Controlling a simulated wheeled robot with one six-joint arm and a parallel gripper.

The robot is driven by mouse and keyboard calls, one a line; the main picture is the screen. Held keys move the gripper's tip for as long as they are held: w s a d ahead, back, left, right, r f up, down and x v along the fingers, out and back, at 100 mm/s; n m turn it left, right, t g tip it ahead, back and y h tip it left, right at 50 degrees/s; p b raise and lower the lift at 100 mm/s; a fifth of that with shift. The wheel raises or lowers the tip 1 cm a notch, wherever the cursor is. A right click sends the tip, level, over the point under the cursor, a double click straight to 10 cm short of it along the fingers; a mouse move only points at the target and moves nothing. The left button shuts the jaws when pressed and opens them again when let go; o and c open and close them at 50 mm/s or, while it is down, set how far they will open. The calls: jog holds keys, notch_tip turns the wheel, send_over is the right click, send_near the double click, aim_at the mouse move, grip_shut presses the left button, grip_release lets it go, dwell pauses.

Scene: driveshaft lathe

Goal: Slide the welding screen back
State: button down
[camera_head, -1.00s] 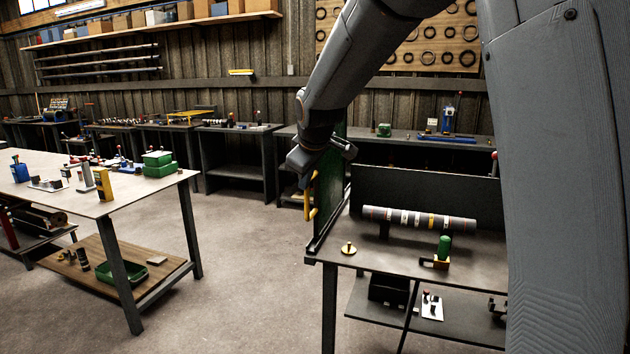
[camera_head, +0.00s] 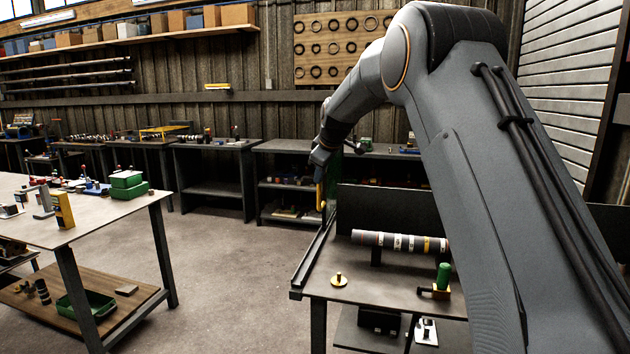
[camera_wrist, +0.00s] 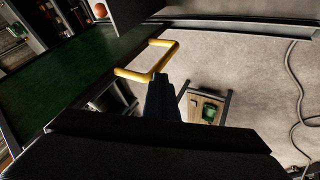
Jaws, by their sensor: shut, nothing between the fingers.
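The welding screen is a dark green panel that fills the left of the wrist view (camera_wrist: 75,75). Its yellow bar handle (camera_wrist: 150,62) stands out from the panel, and it also shows in the head view (camera_head: 321,194). In the head view the panel itself is mostly hidden, at the far part of the rail (camera_head: 315,245) along the bench's left edge. The near part of the rail is bare. My gripper (camera_wrist: 163,82) is shut and empty, its fingertips close beside the handle; I cannot tell whether they touch it. It also shows in the head view (camera_head: 319,163).
The bench (camera_head: 380,280) carries a striped shaft (camera_head: 398,242), a green-topped part (camera_head: 443,276) and a small brass piece (camera_head: 339,280). A dark backboard (camera_head: 390,210) rises behind the shaft. A table (camera_head: 100,215) stands left, with open floor (camera_head: 225,270) between.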

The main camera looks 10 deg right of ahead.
jog(key=shift+w+d+r, duration=0.15)
jog(key=shift+w, duration=0.25)
jog(key=shift+r, duration=0.15)
jog(key=s+r+b, duration=0.2)
jog(key=s+r, duration=0.5)
jog(key=s, duration=0.3)
jog(key=s+d+f+m+g, duration=0.1)
jog(key=s+f+m+g, duration=0.1)
jog(key=s+f, duration=0.7)
jog(key=s+d+f+m+g+h, duration=0.1)
jog(key=s+f+m, duration=0.4)
jog(key=s, duration=1.5)
jog(key=s+d+f+m+g, duration=0.3)
jog(key=s+f+m+g, duration=0.1)
jog(key=s+f, duration=1.1)
jog(key=shift+s+d, duration=0.15)
jog(key=shift+d, duration=0.05)
